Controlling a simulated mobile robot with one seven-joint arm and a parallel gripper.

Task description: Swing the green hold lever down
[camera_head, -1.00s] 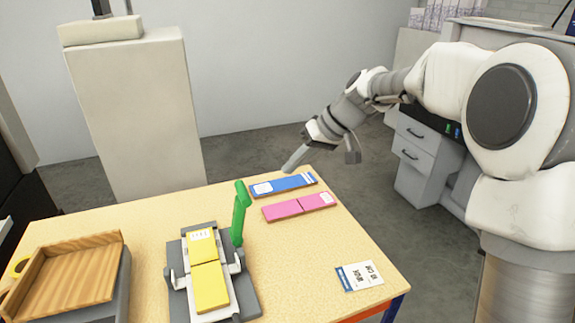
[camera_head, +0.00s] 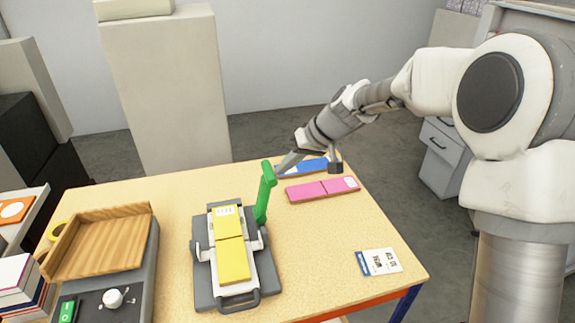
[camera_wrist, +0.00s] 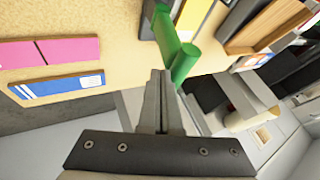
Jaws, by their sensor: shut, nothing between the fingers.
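The green hold lever (camera_head: 264,193) stands upright at the right side of a grey clamp fixture (camera_head: 205,288), which holds a yellow two-part piece (camera_head: 233,258). My gripper (camera_head: 281,173) is shut and empty. In the head view its tip is close to the right of the lever's top. In the wrist view the shut fingers (camera_wrist: 158,78) point toward the lever (camera_wrist: 178,50), whose end appears just beyond and right of the tips. I cannot tell whether they touch.
A blue strip (camera_head: 310,167) lies partly behind my gripper, and a pink strip (camera_head: 322,189) lies in front of it. A printed card (camera_head: 379,262) is near the right edge. A wooden tray (camera_head: 100,245) stands left. The table's right front is mostly clear.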

